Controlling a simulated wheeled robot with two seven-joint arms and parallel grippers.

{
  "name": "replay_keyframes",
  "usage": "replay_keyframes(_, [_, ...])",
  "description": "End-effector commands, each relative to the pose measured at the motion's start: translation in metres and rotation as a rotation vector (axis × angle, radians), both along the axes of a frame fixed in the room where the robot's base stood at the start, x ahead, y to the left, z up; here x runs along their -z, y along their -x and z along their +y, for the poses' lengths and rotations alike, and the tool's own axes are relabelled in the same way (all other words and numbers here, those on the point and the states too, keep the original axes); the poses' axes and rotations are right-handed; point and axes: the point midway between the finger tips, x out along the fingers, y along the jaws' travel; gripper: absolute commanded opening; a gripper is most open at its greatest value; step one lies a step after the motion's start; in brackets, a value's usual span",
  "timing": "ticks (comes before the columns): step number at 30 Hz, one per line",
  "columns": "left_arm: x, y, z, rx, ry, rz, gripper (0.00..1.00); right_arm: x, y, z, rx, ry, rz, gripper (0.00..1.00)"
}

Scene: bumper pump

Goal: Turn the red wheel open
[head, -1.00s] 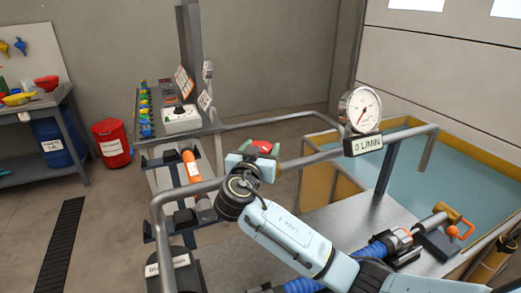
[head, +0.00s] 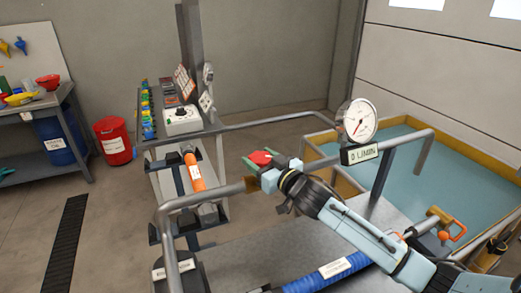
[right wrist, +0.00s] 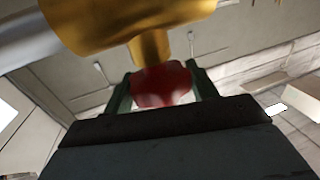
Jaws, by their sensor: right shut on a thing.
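The red wheel (head: 261,157) shows near the middle of the head view, beside the grey pipe rail. My right gripper (head: 257,161) reaches it from the right and is shut on it. In the right wrist view the red wheel (right wrist: 163,88) sits between my two green fingers (right wrist: 160,92), below a brass valve body (right wrist: 140,25). The far side of the wheel is hidden. The round white gauge (head: 357,121) stands on the rail, above a display (head: 361,153) that appears to read 0 L/MIN. My left gripper is not in view.
The grey rail (head: 215,196) borders the metal deck. A blue hose (head: 325,278) and an orange-handled valve (head: 447,226) lie under or near my right arm. A water tank (head: 450,165) is behind. An orange cylinder (head: 194,172) and a control box (head: 182,121) stand left.

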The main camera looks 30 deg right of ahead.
Motion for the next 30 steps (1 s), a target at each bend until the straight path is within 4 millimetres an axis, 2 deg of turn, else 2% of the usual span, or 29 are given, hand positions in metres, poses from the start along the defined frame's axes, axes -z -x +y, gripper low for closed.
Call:
replay_keyframes(1, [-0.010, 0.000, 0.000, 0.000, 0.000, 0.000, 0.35, -0.004, -0.001, -0.004, -0.042, 0.011, 0.003, 0.35])
replay_keyframes(6, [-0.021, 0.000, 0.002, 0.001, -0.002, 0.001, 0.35, -0.003, -0.001, -0.004, -0.197, 0.013, 0.002, 0.35])
replay_keyframes(14, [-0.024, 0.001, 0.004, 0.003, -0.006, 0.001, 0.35, -0.002, -0.003, -0.004, -0.422, 0.012, -0.001, 0.35])
replay_keyframes(20, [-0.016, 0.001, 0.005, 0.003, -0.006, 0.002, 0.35, 0.001, -0.003, -0.004, -0.596, 0.009, -0.001, 0.35])
replay_keyframes(30, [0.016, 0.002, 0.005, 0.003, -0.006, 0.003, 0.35, 0.004, -0.002, -0.002, -0.863, 0.004, 0.000, 0.35])
